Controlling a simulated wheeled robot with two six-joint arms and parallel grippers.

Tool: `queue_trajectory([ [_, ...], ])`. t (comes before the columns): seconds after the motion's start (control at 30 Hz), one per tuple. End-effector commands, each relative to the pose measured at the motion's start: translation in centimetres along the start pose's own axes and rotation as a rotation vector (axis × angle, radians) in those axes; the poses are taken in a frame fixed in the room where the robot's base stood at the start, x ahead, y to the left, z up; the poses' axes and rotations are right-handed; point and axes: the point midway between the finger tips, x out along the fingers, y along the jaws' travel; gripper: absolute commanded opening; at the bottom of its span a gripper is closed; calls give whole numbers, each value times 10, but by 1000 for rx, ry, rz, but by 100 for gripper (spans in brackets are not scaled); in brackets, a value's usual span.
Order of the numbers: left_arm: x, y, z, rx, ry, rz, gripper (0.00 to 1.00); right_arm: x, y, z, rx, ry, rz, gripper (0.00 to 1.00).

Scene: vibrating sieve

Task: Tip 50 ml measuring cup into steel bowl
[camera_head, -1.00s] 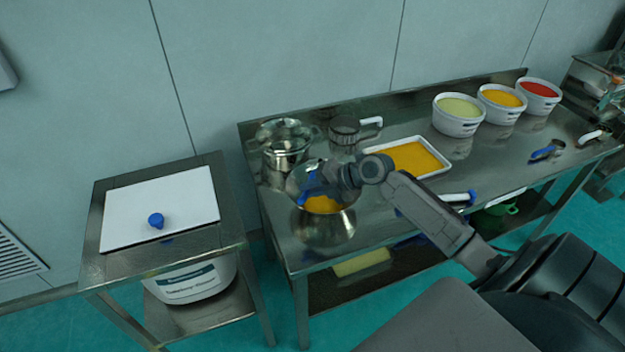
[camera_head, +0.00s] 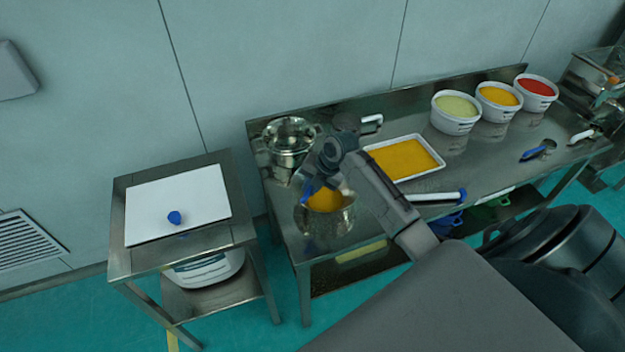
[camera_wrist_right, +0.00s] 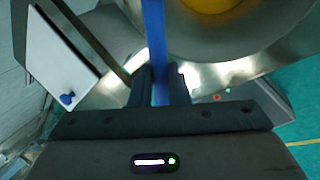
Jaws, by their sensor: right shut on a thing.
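My right gripper (camera_head: 316,180) is above the steel bowl, shut on a blue handle (camera_wrist_right: 154,45), which I take as the 50 ml measuring cup's. The blue part also shows in the head view (camera_head: 309,189). The handle runs out of the top of the right wrist view, so the cup's own bowl and its contents are hidden. The steel bowl (camera_head: 322,222) stands at the table's front left with orange-yellow powder (camera_head: 325,200) inside. Its wide rim (camera_wrist_right: 205,78) fills the upper right of the wrist view. My left gripper is not in view.
A shiny steel pot (camera_head: 289,150) stands behind the bowl. A white tray of orange powder (camera_head: 404,158) lies to the right, with a white-and-blue tool (camera_head: 437,196) before it. Several white tubs stand at the back right. A side table with a white board (camera_head: 190,205) is at left.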

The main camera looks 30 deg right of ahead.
Motion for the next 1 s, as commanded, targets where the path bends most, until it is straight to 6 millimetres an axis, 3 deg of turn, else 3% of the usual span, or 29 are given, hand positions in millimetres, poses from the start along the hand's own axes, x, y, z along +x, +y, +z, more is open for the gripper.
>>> queue_trajectory([
  [0.5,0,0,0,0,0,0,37,-8,10,0,1,2,-526,0],
  [1.0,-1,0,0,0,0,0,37,-9,9,0,2,0,-608,0],
])
